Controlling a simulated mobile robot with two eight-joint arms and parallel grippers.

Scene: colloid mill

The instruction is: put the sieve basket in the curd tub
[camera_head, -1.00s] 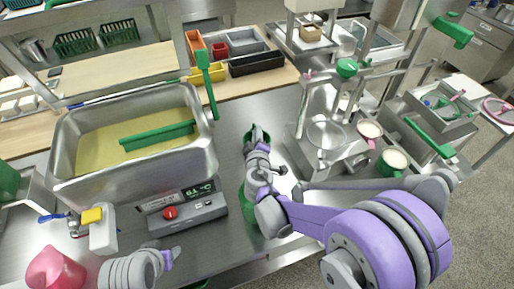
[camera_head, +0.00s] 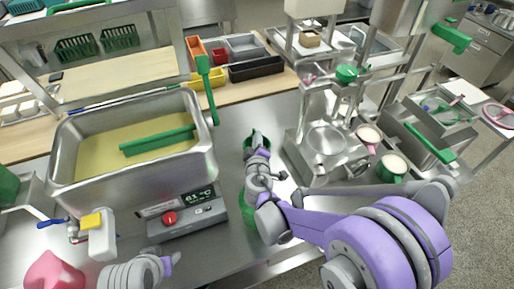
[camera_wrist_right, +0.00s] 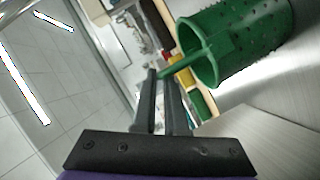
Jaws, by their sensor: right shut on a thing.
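The sieve basket (camera_wrist_right: 235,40) is a green perforated cup with a handle bar, large in the right wrist view beyond my fingers. My right gripper (camera_wrist_right: 160,78) is shut on its handle, and the basket's mouth faces left in that picture. In the head view a small green part of the basket (camera_head: 256,137) shows at the tip of my right gripper (camera_head: 257,151), above the bench, right of the tub. The curd tub (camera_head: 130,178) is a steel basin at the left, with yellowish liquid and a green bar in it. Part of my left arm shows at the bottom; its fingers are not visible.
A control box (camera_head: 180,218) with a red knob stands before the tub. A green paddle (camera_head: 206,85) rises at the tub's right rim. Colored bins (camera_head: 255,68) lie behind. A steel machine (camera_head: 322,150) and mugs (camera_head: 391,167) stand right. A green container (camera_head: 250,222) is partly behind my arm.

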